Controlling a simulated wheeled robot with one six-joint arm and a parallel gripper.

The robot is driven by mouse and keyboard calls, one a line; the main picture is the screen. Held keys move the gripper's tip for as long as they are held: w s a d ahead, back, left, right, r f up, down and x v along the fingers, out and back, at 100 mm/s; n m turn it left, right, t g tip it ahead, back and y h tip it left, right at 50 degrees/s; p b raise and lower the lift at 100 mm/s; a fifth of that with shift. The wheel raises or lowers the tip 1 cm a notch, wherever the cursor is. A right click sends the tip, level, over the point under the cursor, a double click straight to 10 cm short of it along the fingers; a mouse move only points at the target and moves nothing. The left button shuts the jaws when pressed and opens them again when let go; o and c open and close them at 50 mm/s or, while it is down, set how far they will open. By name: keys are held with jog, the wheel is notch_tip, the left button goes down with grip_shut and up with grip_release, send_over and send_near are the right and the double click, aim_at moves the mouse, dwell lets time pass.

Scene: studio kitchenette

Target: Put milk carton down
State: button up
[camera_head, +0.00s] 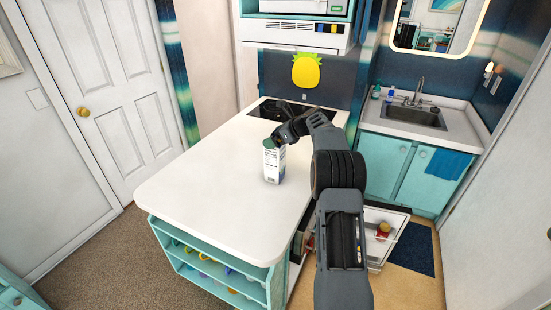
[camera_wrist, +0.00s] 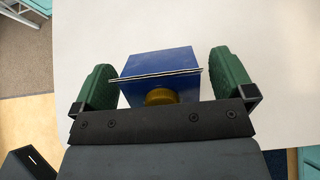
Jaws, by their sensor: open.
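The milk carton (camera_head: 273,168) stands upright on the white countertop (camera_head: 215,165) in the head view, white with printed sides. In the wrist view the milk carton (camera_wrist: 158,62) shows a blue top with a crimped ridge and a yellow cap. My gripper (camera_head: 270,143) is at the top of the carton. In the wrist view its two green fingers (camera_wrist: 163,80) stand open on either side of the carton, with a gap on each side. The gripper partly hides the carton's top in the head view.
A black cooktop (camera_head: 290,109) lies at the far end of the counter. A sink (camera_head: 413,116) is at the right. The front of the countertop is clear.

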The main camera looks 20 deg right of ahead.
jog(key=shift+c, duration=0.5)
grip_shut()
jog(key=shift+w+r, duration=0.1)
jog(key=shift+r, duration=0.1)
dwell(0.4)
